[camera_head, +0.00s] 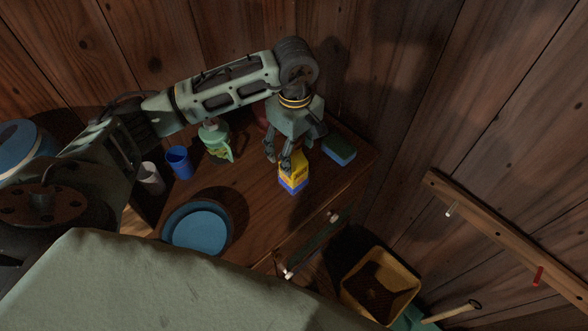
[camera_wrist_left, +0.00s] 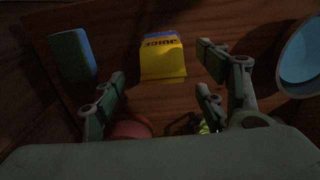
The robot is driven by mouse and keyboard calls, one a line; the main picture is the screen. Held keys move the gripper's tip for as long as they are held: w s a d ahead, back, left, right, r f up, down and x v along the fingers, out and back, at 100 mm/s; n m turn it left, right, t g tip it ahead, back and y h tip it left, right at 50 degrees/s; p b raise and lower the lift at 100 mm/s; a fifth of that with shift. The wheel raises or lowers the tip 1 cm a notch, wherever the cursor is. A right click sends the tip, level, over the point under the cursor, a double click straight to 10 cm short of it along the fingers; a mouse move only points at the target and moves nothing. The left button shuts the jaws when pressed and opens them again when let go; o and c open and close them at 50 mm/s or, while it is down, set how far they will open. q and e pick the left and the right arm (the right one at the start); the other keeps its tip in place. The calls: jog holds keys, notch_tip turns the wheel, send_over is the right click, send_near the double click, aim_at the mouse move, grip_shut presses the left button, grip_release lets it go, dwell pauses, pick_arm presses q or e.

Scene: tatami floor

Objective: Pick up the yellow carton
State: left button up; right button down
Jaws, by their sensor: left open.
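The yellow carton (camera_head: 295,178) with a blue end stands on the wooden table near its front edge in the head view. In the left wrist view the carton (camera_wrist_left: 163,60) shows dark "JUICE" lettering, a yellow face and a blue strip at its far end. My left gripper (camera_head: 284,163) points down at the carton, and its fingers hide part of it in the head view. In the left wrist view the open fingers (camera_wrist_left: 160,82) lie to either side, with the carton ahead between them and clear table beside it. Contact is not visible. My right gripper is not seen.
A blue-green block (camera_head: 339,150) lies right of the carton. A red round object (camera_wrist_left: 130,131) is near my gripper. A yellow crate (camera_head: 352,291) stands below the table.

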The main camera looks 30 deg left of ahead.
aim_at(293, 167)
pick_arm(q)
jog(key=shift+f, duration=0.55)
jog(key=shift+s+f+p, duration=0.1)
jog(key=shift+f+p, duration=0.25)
notch_tip(293, 167, down, 4)
jog(key=shift+s+f+p, duration=0.1)
jog(key=shift+f+p, duration=0.15)
jog(key=shift+p, duration=0.75)
jog(key=shift+f, duration=0.25)
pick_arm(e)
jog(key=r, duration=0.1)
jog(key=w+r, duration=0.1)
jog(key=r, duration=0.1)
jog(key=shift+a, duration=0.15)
pick_arm(q)
jog(key=shift+c, duration=0.5)
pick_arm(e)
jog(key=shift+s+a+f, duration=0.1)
